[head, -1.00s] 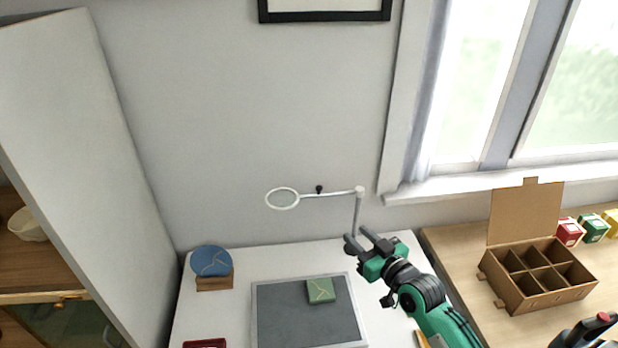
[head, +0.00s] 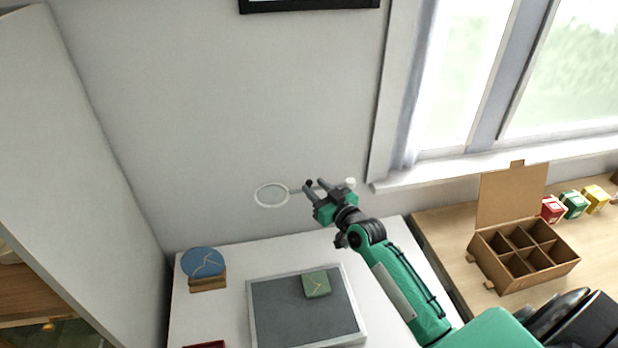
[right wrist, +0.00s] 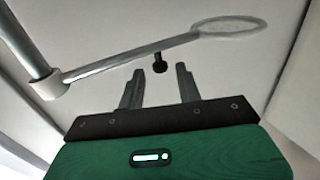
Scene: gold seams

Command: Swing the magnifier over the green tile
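The magnifier (head: 272,195) is a white-rimmed round lens on a thin arm, up above the back of the white table. In the right wrist view its lens (right wrist: 229,27) is at the upper right and its arm runs left to a post (right wrist: 30,50). A small black knob (right wrist: 159,63) hangs from that arm. My right gripper (head: 314,186) is open at the magnifier arm; in the right wrist view its fingers (right wrist: 158,82) stand apart, the knob just ahead between the tips. The green tile (head: 316,284) with a gold seam lies on the grey mat. My left gripper is not in view.
The grey mat (head: 280,318) lies on the white table. A blue plate (head: 203,262) leans on a wooden stand (head: 208,283) at left. A compartmented cardboard box (head: 525,255) and small coloured boxes (head: 573,204) sit on the wooden surface at right.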

